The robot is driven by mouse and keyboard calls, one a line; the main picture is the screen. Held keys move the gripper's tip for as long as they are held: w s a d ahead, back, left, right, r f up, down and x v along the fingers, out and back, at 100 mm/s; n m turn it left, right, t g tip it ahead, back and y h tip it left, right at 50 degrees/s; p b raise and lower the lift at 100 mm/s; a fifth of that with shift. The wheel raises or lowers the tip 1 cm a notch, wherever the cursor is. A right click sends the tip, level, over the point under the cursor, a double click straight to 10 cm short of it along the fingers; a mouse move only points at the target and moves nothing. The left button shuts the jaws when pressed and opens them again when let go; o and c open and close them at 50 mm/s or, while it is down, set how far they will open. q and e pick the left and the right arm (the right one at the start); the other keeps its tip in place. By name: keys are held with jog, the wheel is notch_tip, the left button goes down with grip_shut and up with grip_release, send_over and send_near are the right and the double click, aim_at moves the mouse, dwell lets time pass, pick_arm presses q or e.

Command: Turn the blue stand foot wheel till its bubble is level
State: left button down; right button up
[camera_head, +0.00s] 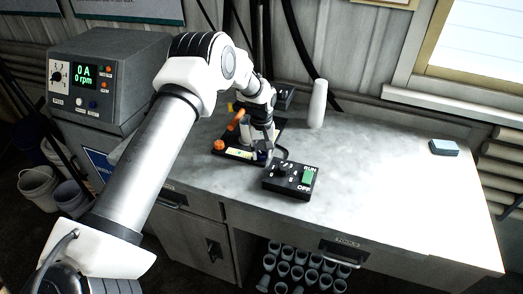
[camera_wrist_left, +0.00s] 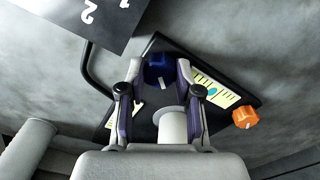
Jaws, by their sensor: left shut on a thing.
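The blue foot wheel (camera_wrist_left: 157,68) has a white mark and sits on the dark stand base (camera_wrist_left: 150,45) in the left wrist view. My left gripper (camera_wrist_left: 156,82) is shut on it, with a finger on either side. In the head view the gripper (camera_head: 259,143) reaches down to the base, and the wheel there is mostly hidden. A pale yellow level strip (camera_wrist_left: 217,94) with ruled lines and a cyan bubble (camera_wrist_left: 211,91) lies right of the fingers. A second strip on the left is partly covered by a finger. My right gripper is out of view.
An orange wheel (camera_wrist_left: 246,118) is at the base's right corner. A white bottle (camera_head: 318,104) stands behind. The bench (camera_head: 400,190) is largely clear to the right, with a blue-topped block (camera_head: 444,147).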

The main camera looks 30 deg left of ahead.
aim_at(261, 153)
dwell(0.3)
pick_arm(q)
jog(key=c, duration=1.1)
grip_release()
jog(key=shift+f, duration=0.1)
jog(key=shift+w+a+f, duration=0.1)
jog(key=shift+w+a, duration=0.05)
notch_tip(261, 153, up, 12)
jog(key=shift+f, duration=0.1)
